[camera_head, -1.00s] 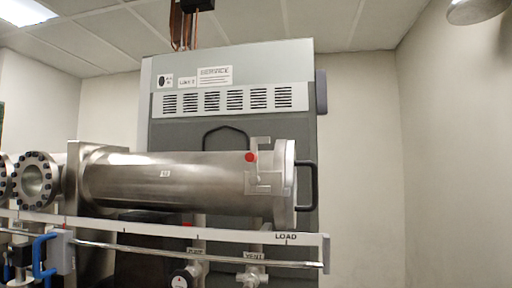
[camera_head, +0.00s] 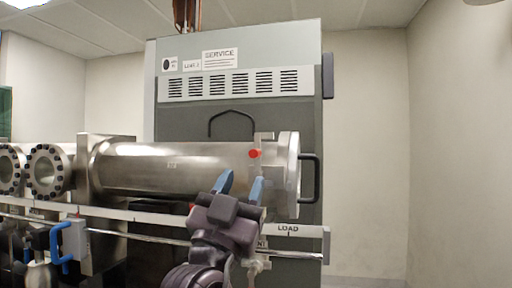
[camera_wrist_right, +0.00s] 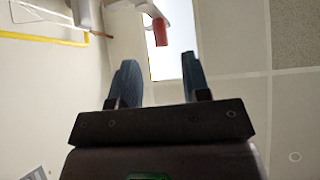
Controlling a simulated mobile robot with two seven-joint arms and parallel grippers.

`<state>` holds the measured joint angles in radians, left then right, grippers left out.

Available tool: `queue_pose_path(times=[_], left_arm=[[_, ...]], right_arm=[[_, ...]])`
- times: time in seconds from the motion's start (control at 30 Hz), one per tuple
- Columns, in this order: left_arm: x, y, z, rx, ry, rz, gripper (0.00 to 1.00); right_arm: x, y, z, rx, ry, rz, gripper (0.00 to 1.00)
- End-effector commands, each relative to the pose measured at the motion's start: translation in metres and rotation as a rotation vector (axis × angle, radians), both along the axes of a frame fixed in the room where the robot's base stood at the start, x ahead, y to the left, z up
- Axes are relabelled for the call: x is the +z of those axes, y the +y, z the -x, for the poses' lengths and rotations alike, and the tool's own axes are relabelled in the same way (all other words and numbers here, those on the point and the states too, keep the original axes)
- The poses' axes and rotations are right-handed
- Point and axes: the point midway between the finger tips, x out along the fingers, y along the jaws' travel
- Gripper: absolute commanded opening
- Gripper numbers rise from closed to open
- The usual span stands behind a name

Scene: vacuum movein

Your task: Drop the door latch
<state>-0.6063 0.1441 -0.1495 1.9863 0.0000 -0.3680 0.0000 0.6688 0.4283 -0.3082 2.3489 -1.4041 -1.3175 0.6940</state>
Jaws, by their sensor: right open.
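The door latch (camera_head: 264,146) is a metal bracket by the door end of a horizontal steel cylinder (camera_head: 170,170). Its red knob (camera_head: 254,154) faces me. The round door (camera_head: 291,175) sits against the cylinder's right end and carries a black handle (camera_head: 310,178). My right gripper (camera_head: 240,184), with blue fingers, is open and empty just below and left of the knob, in front of the cylinder. In the right wrist view, the red knob (camera_wrist_right: 160,33) is beyond the open fingertips (camera_wrist_right: 159,68), roughly between their lines. My left gripper is out of view.
A white rail labelled LOAD (camera_head: 288,230) and a metal bar run across below the cylinder. Bolted flanges (camera_head: 47,172) and a blue-handled valve (camera_head: 62,245) are at left. A grey cabinet (camera_head: 240,55) stands behind. Open space lies to the right.

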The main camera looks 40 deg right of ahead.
Motion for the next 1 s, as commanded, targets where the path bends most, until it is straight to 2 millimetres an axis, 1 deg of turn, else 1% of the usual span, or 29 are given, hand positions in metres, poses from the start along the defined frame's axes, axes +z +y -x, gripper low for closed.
queue_pose_path(times=[0.03, 0.1, 0.3, 0.4, 0.6, 0.87, 0.9, 0.97, 1.0], left_arm=[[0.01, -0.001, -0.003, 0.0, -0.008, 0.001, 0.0], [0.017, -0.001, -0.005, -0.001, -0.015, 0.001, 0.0], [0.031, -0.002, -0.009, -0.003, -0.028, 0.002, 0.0], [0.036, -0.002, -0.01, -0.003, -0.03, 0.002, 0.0], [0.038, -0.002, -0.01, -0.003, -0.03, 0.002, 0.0], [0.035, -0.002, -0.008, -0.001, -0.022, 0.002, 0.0], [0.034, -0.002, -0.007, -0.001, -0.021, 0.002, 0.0], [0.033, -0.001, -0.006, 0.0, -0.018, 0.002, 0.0], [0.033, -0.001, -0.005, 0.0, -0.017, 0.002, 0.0]], right_arm=[[0.011, -0.006, -0.002, -0.004, -0.003, 0.003, 0.43], [0.02, -0.014, -0.007, -0.005, -0.001, 0.003, 0.43], [0.04, -0.034, -0.018, -0.004, 0.0, 0.003, 0.43], [0.047, -0.04, -0.023, -0.002, 0.001, 0.003, 0.43], [0.052, -0.047, -0.027, 0.0, 0.002, 0.001, 0.43], [0.052, -0.047, -0.027, 0.0, 0.003, 0.0, 0.43], [0.052, -0.047, -0.027, 0.0, 0.003, 0.0, 0.4], [0.052, -0.047, -0.027, 0.0, 0.003, 0.001, 0.31], [0.052, -0.047, -0.027, 0.0, 0.003, 0.001, 0.25]])
